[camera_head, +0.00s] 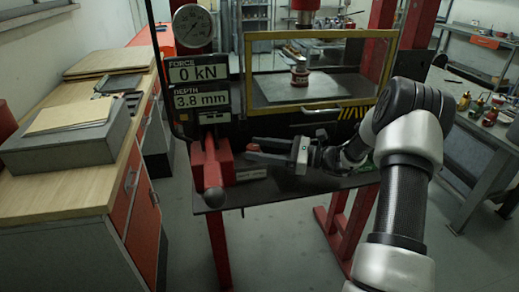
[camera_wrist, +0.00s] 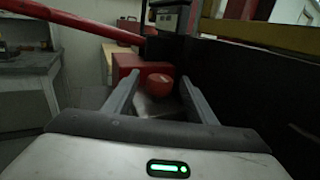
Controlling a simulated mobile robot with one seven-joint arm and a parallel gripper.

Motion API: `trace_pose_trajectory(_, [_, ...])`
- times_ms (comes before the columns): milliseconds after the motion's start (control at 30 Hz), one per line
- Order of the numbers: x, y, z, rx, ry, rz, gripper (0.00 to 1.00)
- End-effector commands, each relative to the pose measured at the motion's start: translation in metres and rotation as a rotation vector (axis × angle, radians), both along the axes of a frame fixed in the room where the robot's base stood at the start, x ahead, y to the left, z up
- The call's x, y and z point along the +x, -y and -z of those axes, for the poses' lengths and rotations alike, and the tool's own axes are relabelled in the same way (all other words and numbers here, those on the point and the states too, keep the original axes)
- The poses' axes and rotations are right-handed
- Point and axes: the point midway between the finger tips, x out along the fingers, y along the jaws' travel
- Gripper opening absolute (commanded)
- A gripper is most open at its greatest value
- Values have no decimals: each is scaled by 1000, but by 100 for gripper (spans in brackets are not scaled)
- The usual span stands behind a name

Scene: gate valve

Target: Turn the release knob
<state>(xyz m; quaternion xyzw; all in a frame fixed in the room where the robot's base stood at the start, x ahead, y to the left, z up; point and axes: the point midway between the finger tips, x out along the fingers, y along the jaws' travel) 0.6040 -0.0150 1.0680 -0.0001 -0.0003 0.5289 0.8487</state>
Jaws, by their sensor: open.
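The release knob (camera_wrist: 159,86) is a round red knob in the middle of the wrist view, on the side of a red block (camera_wrist: 126,66). It shows between the two fingers of my gripper (camera_wrist: 160,78), which are spread apart with a gap on each side of the knob. In the head view my gripper (camera_head: 251,152) points left at the red block (camera_head: 222,158) on the press bench. The fingers are open and hold nothing. In the head view I cannot make out the knob clearly. How far the fingertips reach along the knob is hard to tell.
A red lever (camera_head: 211,168) with a dark ball end sticks out from the block. The force and depth displays (camera_head: 197,85) read 0 kN and 3.8 mm. A yellow-framed guard (camera_head: 300,107) stands behind my gripper. A wooden workbench (camera_head: 60,192) is on the left.

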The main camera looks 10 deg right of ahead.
Motion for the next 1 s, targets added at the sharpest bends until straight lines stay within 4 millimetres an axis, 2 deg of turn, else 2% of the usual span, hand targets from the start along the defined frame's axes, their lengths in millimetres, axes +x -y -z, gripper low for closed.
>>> trace_pose_trajectory(133, [-4, 9, 0, 0, 0, 2, 51])
trace_pose_trajectory(267, [-14, 30, 1, -1, 0, 5, 51])
trace_pose_trajectory(700, [-60, 124, 1, 0, 1, 3, 51])
trace_pose_trajectory(833, [-69, 142, 0, 0, 1, 3, 51])
trace_pose_trajectory(1000, [-76, 154, 0, 0, 0, 0, 51])
